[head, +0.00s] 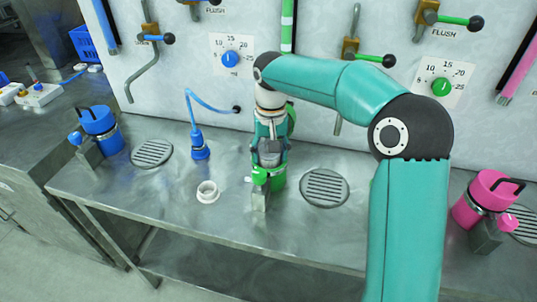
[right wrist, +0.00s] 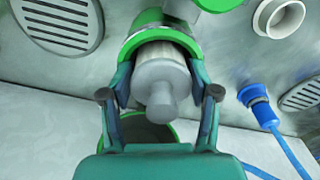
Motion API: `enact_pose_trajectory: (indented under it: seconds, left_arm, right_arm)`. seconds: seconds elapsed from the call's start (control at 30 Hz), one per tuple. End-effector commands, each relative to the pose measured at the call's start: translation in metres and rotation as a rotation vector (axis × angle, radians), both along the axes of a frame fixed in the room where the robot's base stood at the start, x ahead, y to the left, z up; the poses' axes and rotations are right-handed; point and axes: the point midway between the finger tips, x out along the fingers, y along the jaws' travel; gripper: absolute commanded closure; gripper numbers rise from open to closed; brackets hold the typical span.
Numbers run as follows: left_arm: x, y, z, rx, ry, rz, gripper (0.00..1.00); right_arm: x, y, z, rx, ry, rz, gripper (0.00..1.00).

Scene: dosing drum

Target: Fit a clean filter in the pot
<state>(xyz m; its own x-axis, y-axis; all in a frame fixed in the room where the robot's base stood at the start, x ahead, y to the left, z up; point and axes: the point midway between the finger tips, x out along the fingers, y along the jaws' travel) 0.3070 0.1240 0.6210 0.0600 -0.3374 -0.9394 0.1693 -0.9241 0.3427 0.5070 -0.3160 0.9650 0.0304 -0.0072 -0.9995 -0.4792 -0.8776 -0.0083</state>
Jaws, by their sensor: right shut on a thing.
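The green pot (head: 279,181) stands on the steel bench, with its green rim also in the right wrist view (right wrist: 133,42). My right gripper (head: 268,150) is above the pot, pointing down. In the right wrist view (right wrist: 160,95) its fingers are shut on a grey cylinder with a knob (right wrist: 160,80), which looks like the filter. The cylinder lies within the pot's rim as seen from the wrist; its lower end is hidden, so I cannot tell how deep it sits. A round green part (right wrist: 150,130) shows behind the gripper. My left gripper is out of view.
A white ring-shaped cup (head: 208,192) stands left of the pot. A blue hose fitting (head: 200,146) is behind it. Drain grates (head: 324,188) lie at both sides. A blue pot (head: 100,130) and a pink pot (head: 484,200) stand further out. The bench front is clear.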

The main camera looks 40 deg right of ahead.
Motion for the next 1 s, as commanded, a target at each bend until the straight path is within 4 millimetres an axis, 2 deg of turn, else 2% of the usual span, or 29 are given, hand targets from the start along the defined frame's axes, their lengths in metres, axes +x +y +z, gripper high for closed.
enact_pose_trajectory:
  seconds: [0.03,0.2,0.23,0.4,0.83,1.0]
  left_arm:
    - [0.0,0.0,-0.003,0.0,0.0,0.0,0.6]
    - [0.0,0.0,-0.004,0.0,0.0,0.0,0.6]
    - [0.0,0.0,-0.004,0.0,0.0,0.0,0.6]
    - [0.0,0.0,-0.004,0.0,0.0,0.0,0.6]
    - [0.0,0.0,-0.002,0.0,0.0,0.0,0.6]
    - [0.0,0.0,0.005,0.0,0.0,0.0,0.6]
  right_arm:
    - [-0.005,0.003,-0.017,0.009,0.037,0.001,0.88]
    - [-0.005,0.003,-0.018,0.01,0.038,-0.001,0.87]
    - [-0.005,0.003,-0.018,0.01,0.038,-0.001,0.34]
    - [-0.005,0.003,-0.018,0.009,0.04,0.001,0.09]
    - [-0.004,0.003,-0.013,0.006,0.031,0.003,0.09]
    - [-0.004,0.003,-0.005,0.006,0.028,0.003,0.09]
